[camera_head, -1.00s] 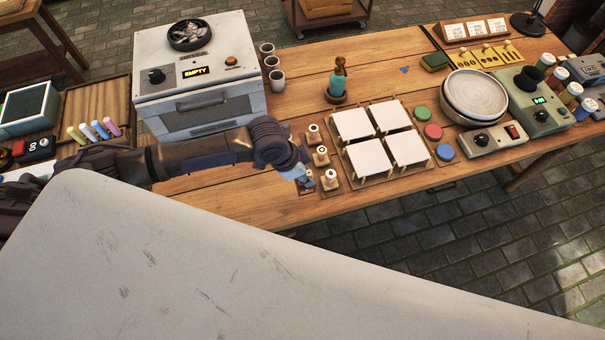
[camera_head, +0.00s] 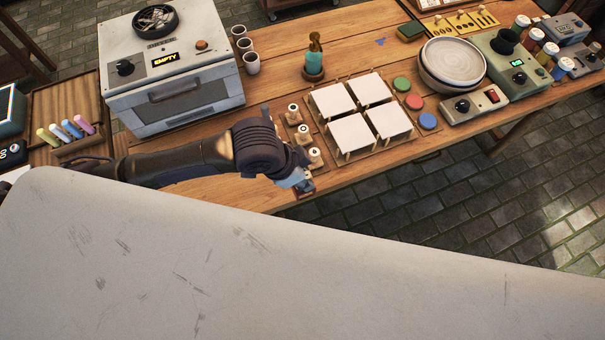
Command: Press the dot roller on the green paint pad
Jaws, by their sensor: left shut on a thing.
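The green paint pad (camera_head: 401,83) is the rearmost of three round pads, right of the white tiles. My left gripper (camera_head: 301,181) is at the front end of the roller row, near the table's front edge, far to the left of the green pad. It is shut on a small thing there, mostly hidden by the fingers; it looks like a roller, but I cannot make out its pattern. Three pale rollers (camera_head: 303,132) stand upright in a row behind it; I cannot tell their patterns. My right gripper is not in view.
Four-square white tiles (camera_head: 368,88) on wooden stands lie between rollers and pads. The red pad (camera_head: 414,102) and blue pad (camera_head: 428,121) sit in front of the green one. A turquoise bottle (camera_head: 314,62) stands behind the tiles. Stacked bowls (camera_head: 453,62) are right of the pads.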

